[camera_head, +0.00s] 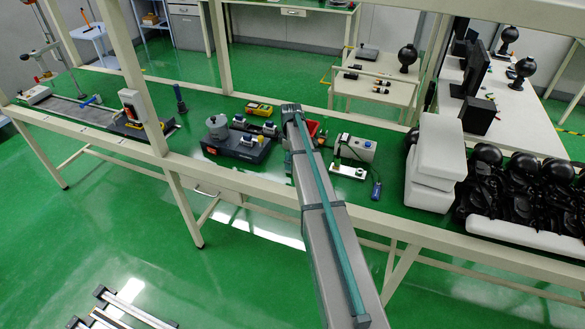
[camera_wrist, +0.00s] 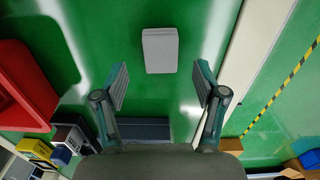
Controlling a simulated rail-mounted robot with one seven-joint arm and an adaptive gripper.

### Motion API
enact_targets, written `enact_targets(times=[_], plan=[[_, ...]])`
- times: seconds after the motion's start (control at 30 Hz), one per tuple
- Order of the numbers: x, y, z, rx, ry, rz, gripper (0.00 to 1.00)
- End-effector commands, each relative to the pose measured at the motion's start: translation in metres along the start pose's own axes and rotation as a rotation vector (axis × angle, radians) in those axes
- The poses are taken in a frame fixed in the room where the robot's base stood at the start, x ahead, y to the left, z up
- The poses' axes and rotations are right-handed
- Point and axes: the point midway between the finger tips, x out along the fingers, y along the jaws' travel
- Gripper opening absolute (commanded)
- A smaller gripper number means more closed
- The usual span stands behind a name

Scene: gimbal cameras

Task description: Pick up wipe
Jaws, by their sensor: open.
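A light grey rectangular pad (camera_wrist: 160,50), which looks like the wipe, lies on a green surface in the wrist view. My gripper (camera_wrist: 161,84) is open and empty, its two fingers spread wide apart. The pad appears between and beyond the fingertips, not touched by them. In the head view my arm reaches across the workbench (camera_head: 395,225) and hides the gripper. I cannot make out the pad in the head view.
A red bin (camera_wrist: 22,85) is left of my gripper in the wrist view, and a dark box (camera_wrist: 143,128) lies below the pad. In the head view, a dark device (camera_head: 240,146) stands left of my arm, a light instrument (camera_head: 357,148) right.

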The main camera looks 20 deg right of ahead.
Motion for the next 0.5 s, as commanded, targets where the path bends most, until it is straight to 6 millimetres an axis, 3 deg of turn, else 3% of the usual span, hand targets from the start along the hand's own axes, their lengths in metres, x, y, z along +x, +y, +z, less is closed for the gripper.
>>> enact_targets(times=[0.23, 0.5], plan=[[0.028, -0.001, 0.003, 0.000, 0.000, -0.001, 0.71], [0.033, -0.001, 0.002, 0.000, 0.001, 0.001, 0.71]])
